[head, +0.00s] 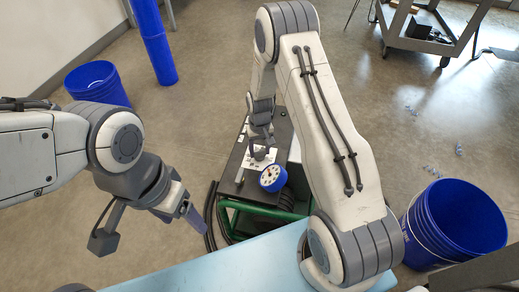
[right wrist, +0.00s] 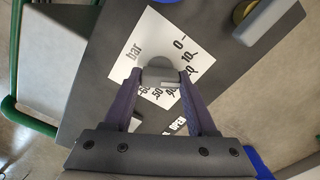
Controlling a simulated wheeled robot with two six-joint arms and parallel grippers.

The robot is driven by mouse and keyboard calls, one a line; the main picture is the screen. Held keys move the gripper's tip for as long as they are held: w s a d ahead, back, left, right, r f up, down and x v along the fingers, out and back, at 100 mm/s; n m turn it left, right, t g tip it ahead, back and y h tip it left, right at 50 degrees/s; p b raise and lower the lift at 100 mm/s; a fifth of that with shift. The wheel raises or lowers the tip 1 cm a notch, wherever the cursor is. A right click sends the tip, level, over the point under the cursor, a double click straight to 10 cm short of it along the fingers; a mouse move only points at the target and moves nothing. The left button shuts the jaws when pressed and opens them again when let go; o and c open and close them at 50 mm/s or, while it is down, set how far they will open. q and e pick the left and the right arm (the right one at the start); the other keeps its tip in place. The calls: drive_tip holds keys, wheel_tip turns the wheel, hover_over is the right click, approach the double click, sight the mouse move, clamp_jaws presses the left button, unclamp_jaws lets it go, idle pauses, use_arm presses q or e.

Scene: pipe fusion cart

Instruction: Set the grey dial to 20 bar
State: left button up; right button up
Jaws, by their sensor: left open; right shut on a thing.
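The grey dial (right wrist: 158,72) sits on a white scale card (right wrist: 150,35) marked "bar", with 0 and 10 legible at right and other numbers partly covered by my fingers. My right gripper (right wrist: 158,80) is shut on the dial, one purple finger on each side. A short pale bar shows on the dial between the fingers; which number it points to I cannot tell. In the head view my right gripper (head: 260,150) is over the card on the dark cart top, and the dial is hidden. My left gripper (head: 148,229) is open and empty, left of the cart.
A blue-rimmed gauge (head: 272,178) is at the cart's front edge, near my right gripper. The cart (head: 233,187) has a green frame (head: 262,208) and black hoses on its left. Blue buckets stand at left (head: 95,82) and right (head: 455,220).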

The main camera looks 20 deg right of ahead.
sight(260, 151)
drive_tip(key=o, duration=1.4)
drive_tip(key=shift+c, duration=0.2)
wheel_tip(260, 151, up, 10)
drive_tip(key=p, duration=0.3)
drive_tip(key=shift+r, duration=0.25)
